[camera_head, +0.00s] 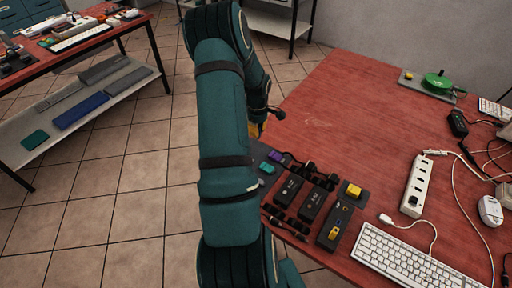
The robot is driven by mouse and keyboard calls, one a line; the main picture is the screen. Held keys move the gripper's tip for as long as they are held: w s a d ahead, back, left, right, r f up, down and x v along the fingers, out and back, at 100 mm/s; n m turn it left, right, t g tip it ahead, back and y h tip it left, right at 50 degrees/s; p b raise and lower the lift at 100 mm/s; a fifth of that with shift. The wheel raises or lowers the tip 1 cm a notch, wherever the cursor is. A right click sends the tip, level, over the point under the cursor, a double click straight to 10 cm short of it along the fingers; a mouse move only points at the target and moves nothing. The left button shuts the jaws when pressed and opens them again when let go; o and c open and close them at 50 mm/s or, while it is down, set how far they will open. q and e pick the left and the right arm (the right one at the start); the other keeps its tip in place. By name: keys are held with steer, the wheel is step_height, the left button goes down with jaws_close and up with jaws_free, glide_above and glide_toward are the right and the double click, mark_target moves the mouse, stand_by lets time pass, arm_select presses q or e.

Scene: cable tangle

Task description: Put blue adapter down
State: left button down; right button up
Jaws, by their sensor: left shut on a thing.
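My left arm, green with black bands, crosses the middle of the head view and hides much of what lies behind it. My left gripper (262,115) is mostly hidden behind this arm, near the left edge of the red table (345,120). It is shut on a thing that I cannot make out. A dark fingertip-like part and a bit of yellow show beside the arm there. I cannot pick out a blue adapter anywhere in view. My right gripper is not in view.
Black adapters (313,204), a yellow block (352,190) and green and purple pieces lie at the table's near left edge. A white power strip (415,187), keyboard (408,258) and loose cables lie to the right. The table's far middle is clear.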

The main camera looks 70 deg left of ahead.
arm_select(q)
steer(key=shift+f+b, duration=0.35)
steer(key=shift+f, duration=2.4)
steer(key=shift+r, duration=0.1)
steer(key=c, duration=1.1)
jaws_free()
steer(key=shift+f, duration=0.2)
steer(key=shift+c, duration=0.2)
steer(key=shift+r, duration=0.55)
step_height(320, 180, up, 11)
steer(key=shift+r+p, duration=0.15)
steer(key=shift+p, duration=0.75)
